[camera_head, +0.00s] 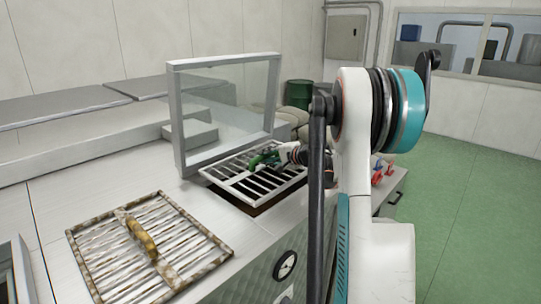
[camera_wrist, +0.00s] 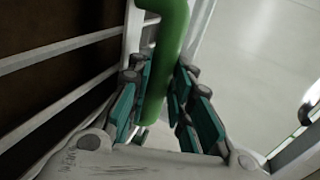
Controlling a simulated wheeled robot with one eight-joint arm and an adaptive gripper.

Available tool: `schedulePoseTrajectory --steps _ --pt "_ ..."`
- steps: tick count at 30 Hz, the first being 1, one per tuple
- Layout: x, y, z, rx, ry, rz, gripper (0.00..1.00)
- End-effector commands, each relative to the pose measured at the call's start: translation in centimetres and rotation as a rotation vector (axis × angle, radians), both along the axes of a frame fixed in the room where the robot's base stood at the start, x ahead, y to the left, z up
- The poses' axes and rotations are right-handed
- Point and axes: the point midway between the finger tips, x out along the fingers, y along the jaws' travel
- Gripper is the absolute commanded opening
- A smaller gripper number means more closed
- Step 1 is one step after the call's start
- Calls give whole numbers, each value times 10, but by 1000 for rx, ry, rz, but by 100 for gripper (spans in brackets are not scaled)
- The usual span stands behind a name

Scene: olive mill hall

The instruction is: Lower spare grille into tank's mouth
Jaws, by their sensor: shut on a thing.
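The spare grille (camera_head: 228,189) is white with dark gaps between its bars and a green handle (camera_head: 257,161). It lies roughly level over the tank's mouth (camera_head: 268,204), whose dark brown inside shows along the grille's front edge. I cannot tell whether the grille touches the rim. My gripper (camera_head: 274,157) is shut on the green handle. In the wrist view the fingers (camera_wrist: 157,108) sit on both sides of the handle (camera_wrist: 172,35), with the grille's bars (camera_wrist: 65,47) over a dark space at left. My arm hides part of the mouth's right side.
A rusty, dirty grille (camera_head: 110,262) with a yellow handle lies on the counter at front left. A framed clear lid (camera_head: 222,58) stands open behind the mouth. A round gauge (camera_head: 286,265) is on the front face. Red fittings (camera_head: 388,169) show right of my arm.

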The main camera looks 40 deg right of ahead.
Motion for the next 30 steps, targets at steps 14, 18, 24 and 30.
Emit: schedulePoseTrajectory --steps 14,18,24,30 --pt "11 0 -36 2 -2 -2 0" --pt "11 0 -45 2 -2 -2 0" --pt "11 0 -52 2 -2 -2 0" --pt "11 1 -55 2 -2 -2 0"
